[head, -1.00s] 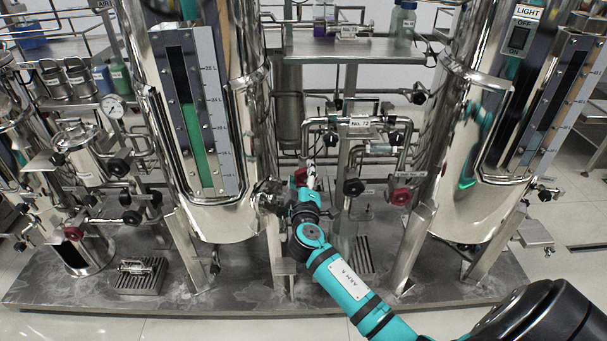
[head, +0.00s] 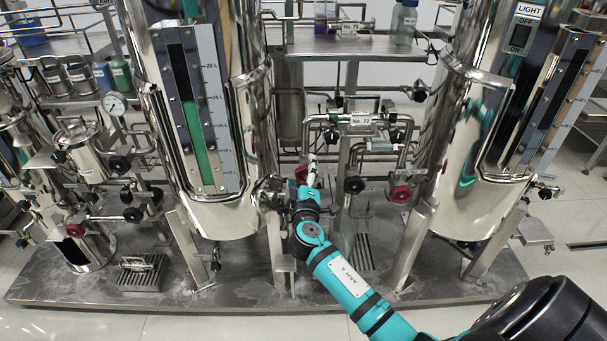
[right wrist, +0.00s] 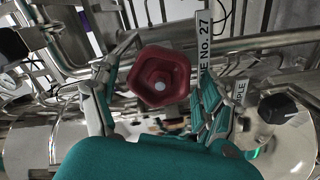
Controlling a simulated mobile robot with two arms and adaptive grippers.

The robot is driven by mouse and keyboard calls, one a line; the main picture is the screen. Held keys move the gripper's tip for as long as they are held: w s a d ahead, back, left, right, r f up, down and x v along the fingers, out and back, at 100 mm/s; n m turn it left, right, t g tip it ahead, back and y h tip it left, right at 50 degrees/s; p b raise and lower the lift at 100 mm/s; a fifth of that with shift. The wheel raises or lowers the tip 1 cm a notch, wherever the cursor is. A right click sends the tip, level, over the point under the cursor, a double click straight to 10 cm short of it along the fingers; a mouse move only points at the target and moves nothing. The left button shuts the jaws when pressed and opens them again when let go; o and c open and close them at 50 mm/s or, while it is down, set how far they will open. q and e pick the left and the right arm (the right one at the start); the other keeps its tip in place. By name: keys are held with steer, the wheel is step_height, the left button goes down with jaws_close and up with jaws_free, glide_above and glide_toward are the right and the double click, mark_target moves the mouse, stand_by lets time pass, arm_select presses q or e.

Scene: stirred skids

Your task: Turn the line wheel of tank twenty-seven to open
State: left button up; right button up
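The red line wheel (right wrist: 160,82) shows face-on in the right wrist view, beside a white upright label reading "NE No. 27" (right wrist: 204,48). In the head view the red wheel (head: 301,174) is small, low between the two big tanks, partly hidden by my right gripper (head: 310,175). In the right wrist view my right gripper (right wrist: 155,98) is open, with fingers apart on the left and right of the wheel. Gaps show between the fingers and the wheel, and I cannot tell any contact. My left gripper is not in view.
A black knob (right wrist: 278,108) with a label partly reading "PLE" is to the right. Another red wheel (head: 401,194) and a black knob (head: 354,185) stand right of my gripper. Steel tanks (head: 235,215) and pipes, one labelled No. 72 (head: 362,120), crowd the space.

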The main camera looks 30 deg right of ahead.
steer(key=v, duration=1.2)
